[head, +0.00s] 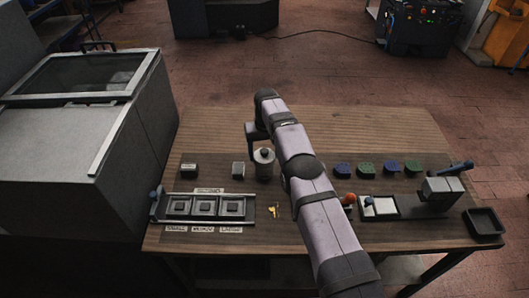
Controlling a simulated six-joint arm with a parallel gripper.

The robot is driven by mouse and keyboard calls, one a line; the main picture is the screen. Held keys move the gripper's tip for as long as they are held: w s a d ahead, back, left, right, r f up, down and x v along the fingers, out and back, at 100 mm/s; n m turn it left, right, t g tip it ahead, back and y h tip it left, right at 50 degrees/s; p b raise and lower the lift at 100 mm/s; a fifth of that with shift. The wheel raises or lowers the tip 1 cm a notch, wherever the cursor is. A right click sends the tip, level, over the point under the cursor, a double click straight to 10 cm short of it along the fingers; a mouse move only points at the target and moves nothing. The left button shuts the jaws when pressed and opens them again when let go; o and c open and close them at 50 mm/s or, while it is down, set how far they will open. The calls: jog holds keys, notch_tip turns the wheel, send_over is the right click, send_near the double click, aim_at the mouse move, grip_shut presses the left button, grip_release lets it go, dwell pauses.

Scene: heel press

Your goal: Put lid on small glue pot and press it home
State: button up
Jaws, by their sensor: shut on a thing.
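My gripper (264,177) hangs at the middle of the table, below my dark wrist. A pale grey cylindrical body with a dark round spot on top shows there, and it hides the fingertips. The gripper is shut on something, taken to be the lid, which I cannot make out. I cannot tell whether either is the small glue pot, or whether a pot is under my gripper.
A labelled rack (160,207) with three square pieces lies front left. A small yellow item (273,211) lies front centre. Several blue and green pieces (365,168) stand right of my arm. A grey press (441,190) and black tray (484,224) are far right. The table's back is clear.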

aim_at(264, 158)
jog(key=shift+f+b, duration=0.45)
jog(key=shift+f, duration=0.05)
dwell(0.8)
jog(key=shift+f+b, duration=0.35)
jog(key=shift+f, duration=0.05)
jog(key=shift+s+f+b, duration=0.1)
jog(key=shift+f+b, duration=1)
jog(key=shift+f, duration=0.05)
dwell(2.5)
jog(key=o, duration=1.2)
jog(key=shift+r, duration=0.2)
jog(key=shift+r+p, duration=2.6)
jog(key=shift+r, duration=0.8)
